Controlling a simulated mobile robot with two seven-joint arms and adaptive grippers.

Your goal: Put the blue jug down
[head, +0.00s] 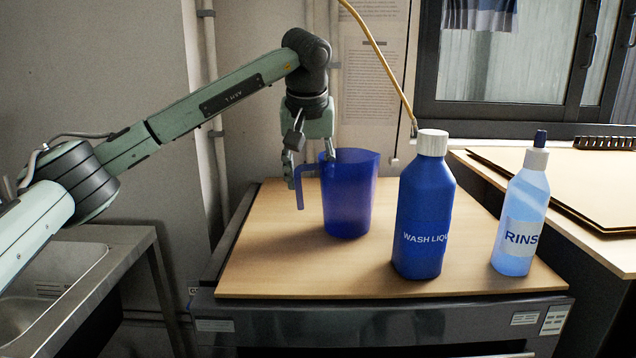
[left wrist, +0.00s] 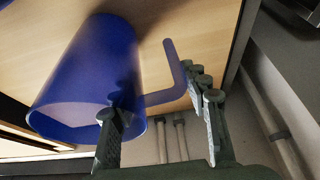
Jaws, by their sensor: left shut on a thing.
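The blue jug (head: 350,196) stands upright on the wooden top of the cabinet, towards its back left. My left gripper (head: 308,166) comes down from above at the jug's left side and is shut on it near the handle and rim. In the left wrist view the jug (left wrist: 85,75) fills the left half, with one finger overlapping its rim and the other fingers beside the handle (left wrist: 178,70). The left gripper (left wrist: 160,120) shows along the bottom there. Whether the jug's base fully touches the wood is hard to tell. My right gripper is not in view.
A dark blue wash liquid bottle (head: 422,210) and a lighter rinse bottle (head: 522,215) stand right of the jug on the wooden top (head: 290,265). The front left of this top is clear. A metal sink (head: 75,275) lies at the left, and another bench (head: 590,200) at the right.

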